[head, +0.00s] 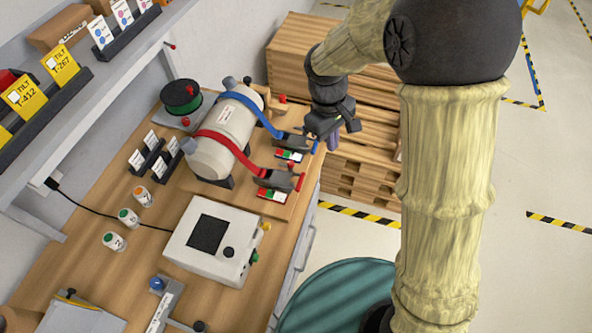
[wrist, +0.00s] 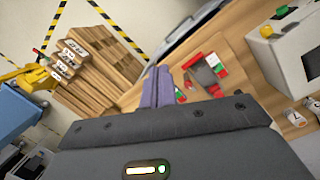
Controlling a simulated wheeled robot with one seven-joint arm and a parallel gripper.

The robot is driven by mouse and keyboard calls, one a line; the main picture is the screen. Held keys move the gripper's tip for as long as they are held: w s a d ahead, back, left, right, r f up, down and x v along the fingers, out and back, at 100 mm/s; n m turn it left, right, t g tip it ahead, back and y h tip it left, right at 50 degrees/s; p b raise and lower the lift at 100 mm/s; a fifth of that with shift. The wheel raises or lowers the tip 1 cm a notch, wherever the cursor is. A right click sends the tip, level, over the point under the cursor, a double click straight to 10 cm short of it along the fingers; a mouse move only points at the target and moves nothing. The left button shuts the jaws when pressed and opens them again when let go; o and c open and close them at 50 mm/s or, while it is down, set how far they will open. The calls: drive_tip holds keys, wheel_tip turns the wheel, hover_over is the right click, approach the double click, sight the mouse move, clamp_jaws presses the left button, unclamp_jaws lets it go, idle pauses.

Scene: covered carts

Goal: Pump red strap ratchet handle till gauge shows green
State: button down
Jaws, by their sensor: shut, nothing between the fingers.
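A grey-white cylinder (head: 226,134) lies on a wooden board on the bench in the head view, with a red strap (head: 226,141) and a blue strap (head: 254,109) over it. The red strap ends at a dark ratchet (head: 278,179) with a red-tipped handle; it also shows in the wrist view (wrist: 204,73). Its red, white and green gauge (head: 271,195) is too small to read. The blue strap's ratchet (head: 292,141) has a similar gauge (head: 288,155). My gripper (head: 333,141) is shut and empty, just off the bench edge beside the blue ratchet, apart from the red handle.
A white box (head: 213,240) with a dark screen stands nearer on the bench, beside small bottles (head: 143,196). A green spool (head: 181,97) and card holders are behind. A shelf (head: 100,95) overhangs the left. Wooden pallets (head: 360,165) stand beyond the bench edge.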

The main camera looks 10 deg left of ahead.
sight(300, 181)
drive_tip(key=s+a+f+n+h, duration=0.1)
drive_tip(key=a+n, duration=0.5)
drive_tip(key=a, duration=0.7)
drive_tip(key=shift+s+f+h+p, duration=0.25)
drive_tip(key=shift+f+h+p, duration=0.1)
drive_tip(key=shift+h, duration=0.35)
drive_tip(key=shift+a, duration=0.1)
drive_tip(key=p+x, duration=0.5)
drive_tip(key=x, duration=0.8)
drive_tip(key=shift+f, duration=0.4)
drive_tip(key=shift+f, duration=0.1)
drive_tip(key=shift+d+f+b, duration=0.4)
drive_tip(key=shift+f+b, duration=0.15)
drive_tip(key=shift+b, duration=0.05)
drive_tip(key=shift+s+d+f+b, duration=0.2)
drive_tip(key=shift+d+f+b, duration=0.1)
drive_tip(key=shift+f+b, duration=0.2)
